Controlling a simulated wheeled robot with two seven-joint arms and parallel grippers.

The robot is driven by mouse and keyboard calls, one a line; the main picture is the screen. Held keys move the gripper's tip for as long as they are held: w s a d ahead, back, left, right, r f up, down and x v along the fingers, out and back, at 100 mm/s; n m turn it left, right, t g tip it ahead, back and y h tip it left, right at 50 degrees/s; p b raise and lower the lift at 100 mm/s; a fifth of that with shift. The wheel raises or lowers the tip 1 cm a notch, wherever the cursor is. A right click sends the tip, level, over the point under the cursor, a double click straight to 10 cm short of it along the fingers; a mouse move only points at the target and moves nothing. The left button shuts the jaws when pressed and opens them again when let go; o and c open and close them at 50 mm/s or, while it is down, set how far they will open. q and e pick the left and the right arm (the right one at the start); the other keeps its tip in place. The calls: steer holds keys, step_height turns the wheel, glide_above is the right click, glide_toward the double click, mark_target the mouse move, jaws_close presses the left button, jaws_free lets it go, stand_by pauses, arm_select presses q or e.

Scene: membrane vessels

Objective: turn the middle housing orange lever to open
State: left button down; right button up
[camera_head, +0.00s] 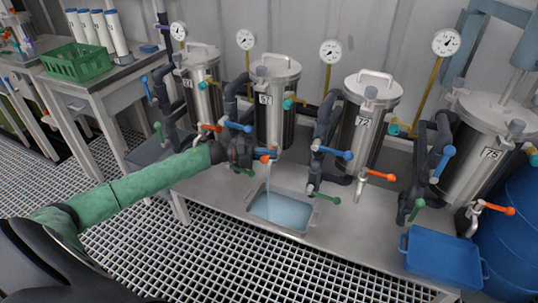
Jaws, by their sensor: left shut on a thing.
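Several steel filter housings stand in a row on the bench. The housing marked 51 (275,105) is near the middle, with an orange lever (267,150) at its low outlet. My left gripper (256,152) reaches in from the left and is shut at this lever; its fingers partly hide the lever. A thin stream of water (268,180) runs from the outlet into a tray of water (283,211) below. My right gripper is not in view.
Blue levers (337,153) and green levers (322,197) stick out from dark pipes between the housings. A blue tub (442,262) and blue drum stand at the right. A green basket (78,62) sits on the left table. The grated floor in front is clear.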

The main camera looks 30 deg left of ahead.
arm_select(q)
steer(key=c, duration=1.5)
jaws_free()
steer(key=shift+c, duration=0.2)
steer(key=shift+a, duration=0.1)
steer(key=v, duration=0.7)
steer(key=shift+f+b, duration=0.1)
steer(key=shift+b, duration=0.2)
steer(key=shift+s+a, duration=0.2)
steer(key=shift+a, duration=0.15)
